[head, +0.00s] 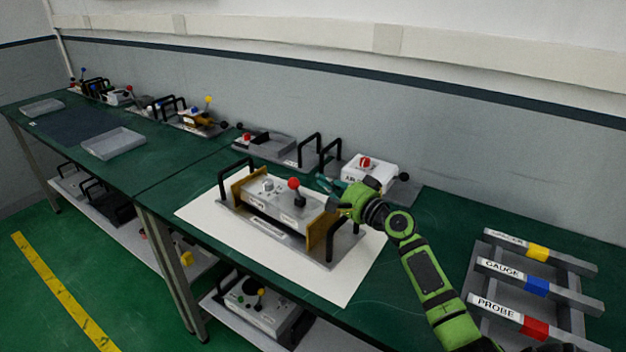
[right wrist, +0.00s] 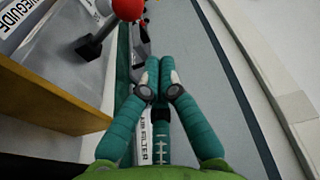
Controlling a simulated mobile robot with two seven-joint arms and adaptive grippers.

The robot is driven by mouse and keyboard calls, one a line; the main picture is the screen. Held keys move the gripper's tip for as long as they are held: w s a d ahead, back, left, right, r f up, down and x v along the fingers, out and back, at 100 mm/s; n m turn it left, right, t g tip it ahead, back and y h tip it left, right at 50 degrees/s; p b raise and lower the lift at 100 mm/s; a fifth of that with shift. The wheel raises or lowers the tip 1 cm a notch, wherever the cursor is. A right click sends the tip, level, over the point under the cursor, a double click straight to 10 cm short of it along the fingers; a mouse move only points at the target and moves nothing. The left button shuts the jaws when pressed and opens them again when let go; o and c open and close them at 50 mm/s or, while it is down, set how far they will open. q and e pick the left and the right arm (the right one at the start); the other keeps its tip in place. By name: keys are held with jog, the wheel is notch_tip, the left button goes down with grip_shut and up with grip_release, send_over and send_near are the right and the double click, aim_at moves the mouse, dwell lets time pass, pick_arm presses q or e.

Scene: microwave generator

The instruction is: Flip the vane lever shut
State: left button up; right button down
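A grey waveguide unit (head: 272,207) with brown end plates and black handles stands on a white sheet (head: 203,210) in the head view. A lever with a red ball (head: 294,184) stands up from its top, near the right end plate. The red ball (right wrist: 128,9) and part of the lever's dark arm show at the top of the right wrist view. My right gripper (head: 325,183) is just right of and behind the lever, apart from it. Its teal fingers (right wrist: 159,68) are together with nothing seen between them. My left gripper is not in view.
A white unit with a red knob (head: 368,172) stands close behind my right gripper. A rack with tools labelled GAUGE and PROBE (head: 496,309) is at the right. A grey tray (head: 113,143) and several other devices are on the left bench.

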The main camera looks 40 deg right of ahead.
aim_at(299, 183)
jog(key=shift+w+a+p, duration=0.25)
jog(key=shift+w+a, duration=0.1)
jog(key=shift+a, duration=0.25)
jog(key=shift+w+a+p, duration=0.2)
jog(key=shift+w+a, duration=0.15)
jog(key=shift+a, duration=0.2)
jog(key=shift+w+a+f, duration=0.1)
jog(key=shift+w+a, duration=0.1)
jog(key=shift+a, duration=0.05)
jog(key=shift+w+a+f, duration=0.1)
jog(key=b, duration=0.1)
jog(key=a+n+b, duration=0.1)
jog(key=shift+a+f+n+b, duration=0.25)
jog(key=shift+f+n+b, duration=0.05)
jog(key=shift+f+b, duration=0.1)
jog(key=shift+a+r+n+b, duration=0.1)
jog(key=shift+a+n+b, duration=0.1)
jog(key=shift+n+b, duration=0.1)
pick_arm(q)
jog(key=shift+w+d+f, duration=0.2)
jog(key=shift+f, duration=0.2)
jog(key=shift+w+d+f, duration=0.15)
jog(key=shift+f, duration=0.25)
pick_arm(e)
jog(key=shift+r, duration=0.1)
